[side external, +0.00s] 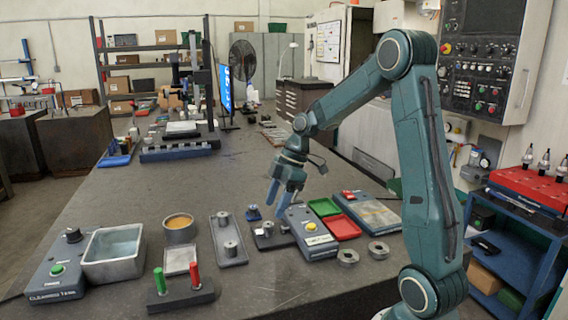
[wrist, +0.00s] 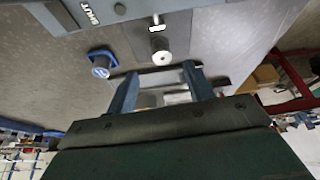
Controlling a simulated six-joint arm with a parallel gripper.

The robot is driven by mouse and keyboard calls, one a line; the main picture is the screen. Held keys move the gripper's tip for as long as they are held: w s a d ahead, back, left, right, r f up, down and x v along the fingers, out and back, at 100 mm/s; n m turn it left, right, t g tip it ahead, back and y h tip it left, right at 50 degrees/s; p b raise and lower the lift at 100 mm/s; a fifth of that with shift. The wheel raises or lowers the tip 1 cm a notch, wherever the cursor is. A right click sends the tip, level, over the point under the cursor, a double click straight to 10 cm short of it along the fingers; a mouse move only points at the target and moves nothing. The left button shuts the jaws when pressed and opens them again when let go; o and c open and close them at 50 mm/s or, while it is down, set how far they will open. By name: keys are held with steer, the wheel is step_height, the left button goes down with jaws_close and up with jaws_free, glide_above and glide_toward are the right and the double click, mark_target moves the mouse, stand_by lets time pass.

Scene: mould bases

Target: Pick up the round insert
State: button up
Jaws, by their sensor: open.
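A small round metal piece (side external: 268,228), which looks like the round insert, stands on a dark flat base (side external: 276,240) near the middle of the bench. In the wrist view a round metal piece (wrist: 161,52) shows just beyond my fingertips, roughly centred between them. My gripper (side external: 277,202) is open and empty above the dark base, its fingers pointing down. In the wrist view my gripper (wrist: 160,72) has its two blue fingers wide apart. Whether the fingers touch anything cannot be told.
A blue-based piece (side external: 253,213) stands close by and also shows in the wrist view (wrist: 101,66). A grey box with a yellow button (side external: 312,232) is right beside my gripper. A long plate with round pegs (side external: 236,260) lies left. Red (side external: 342,228) and green (side external: 324,207) trays lie right.

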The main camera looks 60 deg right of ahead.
mark_target(268, 224)
steer(key=shift+x, duration=2.6)
steer(key=shift+s+a, duration=0.1)
steer(key=shift+s, duration=0.05)
jaws_close()
steer(key=shift+r, duration=0.2)
step_height(268, 224, up, 20)
steer(key=shift+f, duration=0.15)
